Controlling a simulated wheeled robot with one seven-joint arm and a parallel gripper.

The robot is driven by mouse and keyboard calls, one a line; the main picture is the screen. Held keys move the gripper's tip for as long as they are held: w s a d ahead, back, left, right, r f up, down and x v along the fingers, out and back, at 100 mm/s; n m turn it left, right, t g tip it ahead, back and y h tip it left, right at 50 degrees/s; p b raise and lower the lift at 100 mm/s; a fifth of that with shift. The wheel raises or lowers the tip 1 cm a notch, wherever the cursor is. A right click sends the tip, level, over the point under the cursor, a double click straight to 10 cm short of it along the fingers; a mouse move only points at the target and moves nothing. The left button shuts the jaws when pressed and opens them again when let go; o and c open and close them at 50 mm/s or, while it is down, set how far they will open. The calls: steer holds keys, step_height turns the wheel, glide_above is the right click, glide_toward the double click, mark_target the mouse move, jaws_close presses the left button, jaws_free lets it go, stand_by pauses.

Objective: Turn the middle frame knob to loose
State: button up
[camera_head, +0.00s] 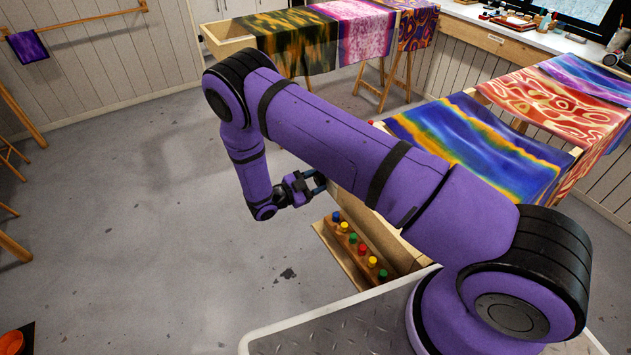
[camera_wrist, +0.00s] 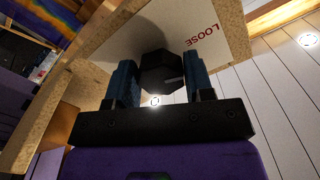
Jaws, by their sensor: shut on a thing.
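The black faceted frame knob (camera_wrist: 162,72) sits on a pale panel (camera_wrist: 150,35) with a wooden border in the wrist view. The red word LOOSE (camera_wrist: 202,36) is on the panel, up and right of the knob, upside down in the picture. My gripper (camera_wrist: 161,80) has its two blue fingers on either side of the knob, shut on it. In the head view my gripper (camera_head: 318,184) reaches the near end of a wooden frame; the knob is hidden there. Other markings on the panel are not readable.
A wooden rack (camera_head: 340,250) with several coloured-cap bottles stands below my gripper. A blue and yellow silk (camera_head: 480,140) lies over the frame, with more silks behind. Another draped frame (camera_head: 230,35) stands at the back. The grey floor (camera_head: 150,210) at left is mostly clear.

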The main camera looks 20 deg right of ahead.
steer(key=shift+n, duration=0.7)
steer(key=o, duration=0.9)
steer(key=shift+o, duration=0.2)
steer(key=s+a, duration=0.2)
steer(key=a, duration=0.8)
steer(key=shift+a, duration=0.3)
steer(key=shift+s, duration=0.1)
